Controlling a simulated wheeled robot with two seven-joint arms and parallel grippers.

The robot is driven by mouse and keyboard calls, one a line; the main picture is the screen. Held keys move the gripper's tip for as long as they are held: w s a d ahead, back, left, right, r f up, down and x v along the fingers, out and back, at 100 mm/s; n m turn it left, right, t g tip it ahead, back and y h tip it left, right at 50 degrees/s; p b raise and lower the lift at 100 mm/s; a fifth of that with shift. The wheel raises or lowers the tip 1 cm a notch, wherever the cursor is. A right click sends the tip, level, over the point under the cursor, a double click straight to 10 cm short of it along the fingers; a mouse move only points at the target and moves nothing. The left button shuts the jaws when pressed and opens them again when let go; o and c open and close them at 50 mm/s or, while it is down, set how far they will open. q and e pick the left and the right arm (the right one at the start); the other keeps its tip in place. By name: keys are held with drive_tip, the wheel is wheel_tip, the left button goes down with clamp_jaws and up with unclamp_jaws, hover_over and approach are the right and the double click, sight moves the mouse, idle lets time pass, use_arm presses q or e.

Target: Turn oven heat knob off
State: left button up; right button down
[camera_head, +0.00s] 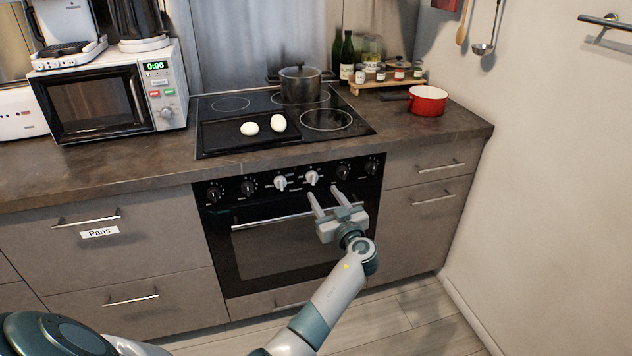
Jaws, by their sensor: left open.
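The black oven (265,262) is built in under the hob, with a row of knobs on its front panel (230,190). Two knobs are white, the left white knob (281,183) and the right white knob (312,177); the others are black, such as the black knob (249,187). Which one is the heat knob I cannot tell. My left gripper (324,191) is open and empty. Its fingertips point at the panel, just below and right of the right white knob. Whether they touch the panel I cannot tell. My right gripper is not in view.
The oven door handle (265,222) runs below the knobs, partly behind my left gripper. A tray with two eggs (278,123) and a dark pot (300,84) are on the hob. A microwave (105,97) stands left, a red pan (428,100) right. A wall bounds the right side.

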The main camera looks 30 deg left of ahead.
sight(314, 180)
use_arm(q)
drive_tip(key=x, duration=0.7)
drive_tip(key=shift+w+a+p, duration=0.15)
drive_tip(key=shift+a+p, duration=0.05)
drive_tip(key=shift+p, duration=0.15)
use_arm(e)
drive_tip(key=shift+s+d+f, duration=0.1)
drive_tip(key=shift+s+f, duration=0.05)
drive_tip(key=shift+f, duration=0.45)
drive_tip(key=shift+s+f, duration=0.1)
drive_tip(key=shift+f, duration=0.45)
use_arm(q)
drive_tip(key=shift+c, duration=0.4)
drive_tip(key=c, duration=1)
